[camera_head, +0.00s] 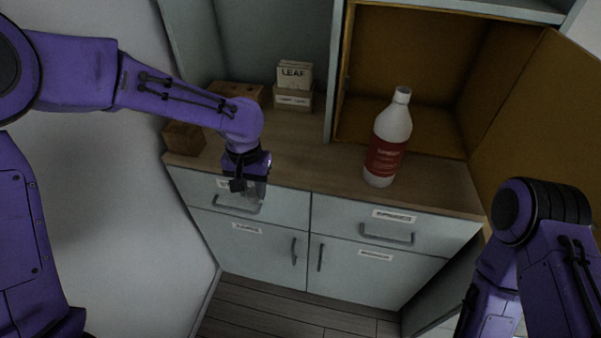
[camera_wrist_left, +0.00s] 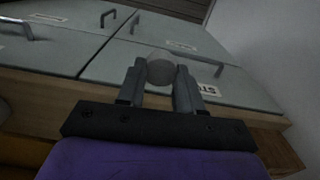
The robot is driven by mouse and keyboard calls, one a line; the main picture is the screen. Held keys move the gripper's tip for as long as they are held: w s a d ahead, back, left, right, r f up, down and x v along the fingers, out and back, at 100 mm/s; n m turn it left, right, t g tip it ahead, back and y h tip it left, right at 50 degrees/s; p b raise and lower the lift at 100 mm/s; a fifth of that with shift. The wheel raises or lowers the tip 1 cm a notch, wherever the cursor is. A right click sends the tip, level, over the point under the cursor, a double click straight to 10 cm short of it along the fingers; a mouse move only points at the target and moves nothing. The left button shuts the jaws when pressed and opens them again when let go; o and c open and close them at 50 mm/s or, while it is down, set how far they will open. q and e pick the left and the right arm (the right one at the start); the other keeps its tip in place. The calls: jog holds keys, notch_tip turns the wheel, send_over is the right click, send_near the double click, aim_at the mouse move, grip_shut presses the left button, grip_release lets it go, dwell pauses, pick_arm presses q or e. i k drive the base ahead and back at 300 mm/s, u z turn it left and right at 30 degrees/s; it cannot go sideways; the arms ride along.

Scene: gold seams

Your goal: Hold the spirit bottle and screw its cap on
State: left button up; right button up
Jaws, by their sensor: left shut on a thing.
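The spirit bottle (camera_head: 393,134) is white with a red label. It stands upright on the wooden counter at the right, in front of the open cabinet, with no gripper on it. Its neck top looks pale and narrow; I cannot make out its rim. My left gripper (camera_head: 252,190) is over the counter's front edge, well left of the bottle. In the left wrist view its two fingers are shut on a round grey-white cap (camera_wrist_left: 160,67), held in front of the drawer fronts. My right arm shows at the lower right, but its gripper is out of view.
The wooden counter (camera_head: 310,165) is clear between the left gripper and the bottle. Boxes marked LEAF (camera_head: 294,76) and a brown box (camera_head: 184,137) stand at its left. An open cabinet door (camera_head: 540,120) stands at the right. Drawers with handles (camera_head: 387,235) lie below.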

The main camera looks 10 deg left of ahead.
aim_at(393, 128)
jog(key=u, duration=0.6)
jog(key=k, duration=0.7)
jog(key=u, duration=0.35)
